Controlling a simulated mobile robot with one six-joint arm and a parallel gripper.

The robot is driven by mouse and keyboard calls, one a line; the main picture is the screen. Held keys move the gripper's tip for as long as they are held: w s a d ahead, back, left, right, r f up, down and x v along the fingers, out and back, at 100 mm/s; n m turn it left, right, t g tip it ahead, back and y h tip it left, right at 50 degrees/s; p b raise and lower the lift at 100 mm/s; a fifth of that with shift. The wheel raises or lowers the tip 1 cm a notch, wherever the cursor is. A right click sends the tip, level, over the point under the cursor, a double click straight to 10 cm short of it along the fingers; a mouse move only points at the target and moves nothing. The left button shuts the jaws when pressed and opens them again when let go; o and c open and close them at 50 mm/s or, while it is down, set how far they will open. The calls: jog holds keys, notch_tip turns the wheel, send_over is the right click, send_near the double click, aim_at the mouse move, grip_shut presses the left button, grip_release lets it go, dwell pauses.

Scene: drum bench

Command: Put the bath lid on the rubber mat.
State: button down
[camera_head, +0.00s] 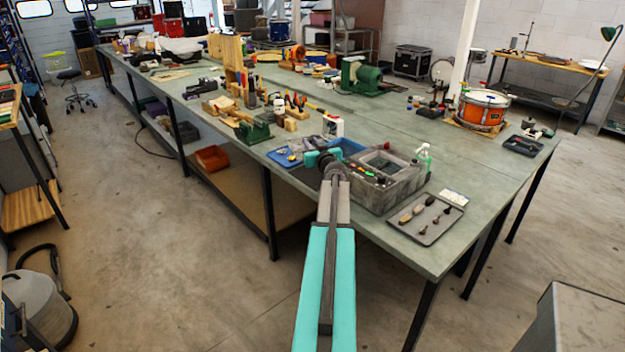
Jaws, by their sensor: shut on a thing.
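The grey box-like bath (392,194) stands on the green bench, with small coloured spots along its near left side and a dark recess in its top. My gripper (318,158) is just left of the bath, above the bench. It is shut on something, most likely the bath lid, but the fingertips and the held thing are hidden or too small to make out. I cannot pick out the rubber mat for certain. A flat blue sheet or tray (279,157) lies left of my gripper with small items on it.
A grey tray (441,227) with several brushes or tools lies at the near right of the bench (492,187). A spray bottle (424,158) stands behind the bath. Tool blocks crowd the left; bare bench shows at right.

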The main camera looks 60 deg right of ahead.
jog(key=b, duration=0.2)
send_over(311, 186)
notch_tip(311, 186, down, 12)
jog(key=shift+s+a+r, duration=0.1)
jog(key=shift+f, duration=1.95)
jog(key=c, duration=1.5)
grip_release()
jog(key=shift+f, duration=0.15)
jog(key=shift+c, duration=0.2)
jog(key=shift+s+a+b, duration=0.1)
jog(key=shift+s+b, duration=0.05)
jog(key=shift+b, duration=0.15)
jog(key=b+v, duration=0.1)
jog(key=v, duration=1)
jog(key=shift+s+a, duration=0.25)
